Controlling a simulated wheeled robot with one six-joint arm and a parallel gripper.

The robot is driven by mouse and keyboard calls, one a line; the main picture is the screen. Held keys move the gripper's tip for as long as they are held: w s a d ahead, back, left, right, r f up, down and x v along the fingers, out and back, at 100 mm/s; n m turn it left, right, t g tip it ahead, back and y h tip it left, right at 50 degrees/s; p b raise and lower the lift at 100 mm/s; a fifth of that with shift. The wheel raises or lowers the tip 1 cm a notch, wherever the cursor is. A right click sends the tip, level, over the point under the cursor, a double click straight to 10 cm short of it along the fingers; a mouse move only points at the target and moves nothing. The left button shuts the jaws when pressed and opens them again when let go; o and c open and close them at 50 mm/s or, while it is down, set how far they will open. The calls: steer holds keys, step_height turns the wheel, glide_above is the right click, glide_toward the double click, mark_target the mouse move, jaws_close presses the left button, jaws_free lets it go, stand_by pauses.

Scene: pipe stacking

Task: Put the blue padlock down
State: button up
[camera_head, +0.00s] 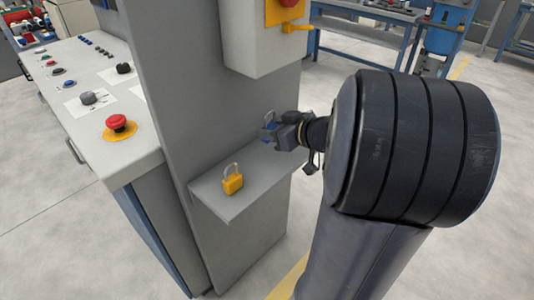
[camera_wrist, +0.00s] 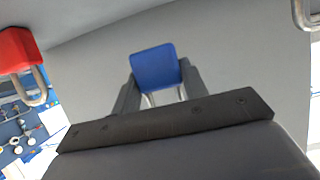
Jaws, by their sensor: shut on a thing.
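My gripper (camera_head: 276,131) is shut on the blue padlock (camera_head: 267,131), beside the grey upright panel and near the far right end of the small grey shelf (camera_head: 215,203). In the wrist view, the blue padlock (camera_wrist: 155,66) sits between the two fingertips (camera_wrist: 158,88). Its blue body points away from the camera and its metal shackle lies partly hidden between the fingers. A grey surface is behind it. I cannot tell whether the padlock touches the shelf.
A yellow padlock (camera_head: 232,183) stands on the shelf nearer the camera. A red padlock (camera_wrist: 18,50) shows at the wrist view's left edge. The grey panel (camera_head: 190,90) rises behind the shelf, with a switch box (camera_head: 262,45) above. A console (camera_head: 75,100) stands left.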

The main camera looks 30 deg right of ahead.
mark_target(271, 158)
steer(key=shift+f+b, duration=0.45)
steer(key=shift+f, duration=2.6)
steer(key=shift+f+b, duration=0.2)
steer(key=shift+b, duration=0.1)
steer(key=o, duration=1)
steer(key=shift+r, duration=0.2)
steer(key=shift+s+d+r+p, duration=0.1)
steer(key=shift+s+r+p, duration=0.05)
steer(key=shift+p, duration=0.3)
steer(key=v, duration=1.1)
steer(key=shift+s, duration=0.35)
steer(key=shift+d+r, duration=0.1)
